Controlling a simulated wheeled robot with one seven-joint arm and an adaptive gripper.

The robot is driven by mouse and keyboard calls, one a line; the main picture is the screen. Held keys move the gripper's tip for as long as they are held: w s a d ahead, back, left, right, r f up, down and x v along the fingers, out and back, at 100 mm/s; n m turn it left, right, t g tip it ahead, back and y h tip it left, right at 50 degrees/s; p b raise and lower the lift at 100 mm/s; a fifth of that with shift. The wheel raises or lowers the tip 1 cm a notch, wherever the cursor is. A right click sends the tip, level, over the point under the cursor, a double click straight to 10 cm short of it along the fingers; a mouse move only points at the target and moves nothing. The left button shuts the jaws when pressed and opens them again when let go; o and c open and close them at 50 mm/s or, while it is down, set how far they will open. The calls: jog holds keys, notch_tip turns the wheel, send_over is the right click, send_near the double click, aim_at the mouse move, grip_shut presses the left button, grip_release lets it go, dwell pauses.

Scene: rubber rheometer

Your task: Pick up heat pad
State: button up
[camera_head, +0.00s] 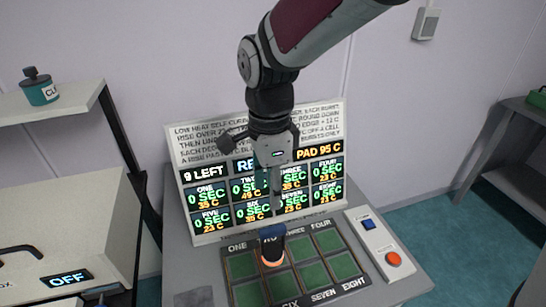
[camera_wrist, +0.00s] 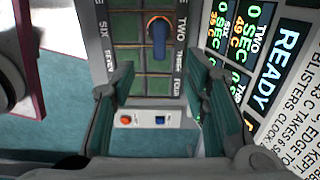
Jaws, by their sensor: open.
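The heat pad (camera_head: 272,248) looks like a small dark blue handle with a glowing orange rim at its base. It stands upright on the grid of green cells (camera_head: 243,267), around the cell marked TWO. In the wrist view the heat pad (camera_wrist: 158,36) shows beyond the fingers, near the top middle. My gripper (camera_head: 268,182) is open and empty, above the heat pad and in front of the display board. In the wrist view the two fingers of my gripper (camera_wrist: 163,78) are spread wide, with nothing between them.
The display board (camera_head: 258,140) stands behind the grid and reads PAD 95 C. A panel (camera_head: 385,240) with a blue and an orange button lies right of the grid. A white box (camera_head: 65,235) reading OFF and a shelf with a teal bottle (camera_head: 40,90) are at left.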

send_over(272, 229)
notch_tip(272, 229, down, 8)
jog(key=shift+a+f+b, duration=0.15)
jog(key=shift+f+b, duration=0.05)
jog(key=shift+b, duration=0.1)
jog(key=shift+d+f, duration=0.15)
jog(key=shift+f, duration=1.2)
jog(key=shift+d+f, duration=0.1)
jog(key=shift+f, duration=1.25)
grip_shut()
